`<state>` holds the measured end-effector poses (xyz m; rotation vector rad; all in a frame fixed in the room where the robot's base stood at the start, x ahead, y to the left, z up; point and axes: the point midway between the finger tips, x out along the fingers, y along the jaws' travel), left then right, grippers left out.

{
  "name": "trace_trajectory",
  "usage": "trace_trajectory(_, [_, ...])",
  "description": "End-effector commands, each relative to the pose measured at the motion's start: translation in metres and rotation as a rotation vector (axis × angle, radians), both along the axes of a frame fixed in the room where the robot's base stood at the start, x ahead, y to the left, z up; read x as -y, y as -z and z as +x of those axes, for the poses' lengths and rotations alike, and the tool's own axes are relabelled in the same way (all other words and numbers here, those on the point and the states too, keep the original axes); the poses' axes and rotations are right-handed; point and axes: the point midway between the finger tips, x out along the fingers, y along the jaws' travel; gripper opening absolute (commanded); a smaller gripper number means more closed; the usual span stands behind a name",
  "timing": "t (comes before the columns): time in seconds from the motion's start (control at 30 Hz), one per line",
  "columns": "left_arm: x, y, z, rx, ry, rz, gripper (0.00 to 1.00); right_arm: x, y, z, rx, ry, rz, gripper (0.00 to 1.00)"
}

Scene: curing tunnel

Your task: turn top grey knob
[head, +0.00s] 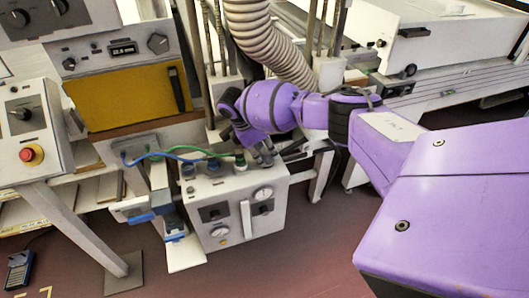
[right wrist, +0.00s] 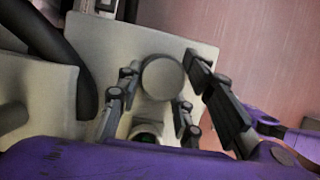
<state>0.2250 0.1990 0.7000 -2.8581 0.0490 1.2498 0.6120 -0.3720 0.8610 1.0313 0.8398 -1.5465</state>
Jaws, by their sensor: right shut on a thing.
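The grey knob (right wrist: 162,77) is round and sits on the top face of a white box (right wrist: 110,45), seen from above in the right wrist view. The box (head: 235,215) also shows in the head view, low in the middle, with gauges on its front. My right gripper (right wrist: 160,95) has its dark fingers on both sides of the knob and is shut on it. In the head view my right gripper (head: 263,153) is at the right end of the box top and hides the knob. My left gripper is in neither view.
Beside the gripper, a green-topped fitting (head: 240,160) and others on the box carry green and blue hoses (head: 185,157). A ribbed hose (head: 268,45) hangs behind my right arm. A panel with a red button (head: 30,155) stands at left. Open floor lies in front.

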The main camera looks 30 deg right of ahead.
Motion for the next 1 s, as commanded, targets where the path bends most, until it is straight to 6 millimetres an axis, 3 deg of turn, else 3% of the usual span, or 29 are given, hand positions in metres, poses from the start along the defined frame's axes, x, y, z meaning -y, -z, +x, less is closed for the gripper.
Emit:
trace_trajectory(0.6, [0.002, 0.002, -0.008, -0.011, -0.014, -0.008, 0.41, 0.0, -0.005, 0.006, 0.015, 0.043, 0.001, 0.08])
trace_trajectory(0.63, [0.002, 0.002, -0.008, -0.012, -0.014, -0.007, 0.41, 0.0, -0.005, 0.006, 0.015, 0.043, 0.001, 0.38])
trace_trajectory(0.7, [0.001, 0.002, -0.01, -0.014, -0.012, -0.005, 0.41, 0.0, -0.005, 0.005, 0.014, 0.043, 0.001, 0.47])
trace_trajectory(1.0, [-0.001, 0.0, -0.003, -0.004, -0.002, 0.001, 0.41, 0.0, -0.002, 0.003, 0.007, 0.044, 0.001, 0.5])
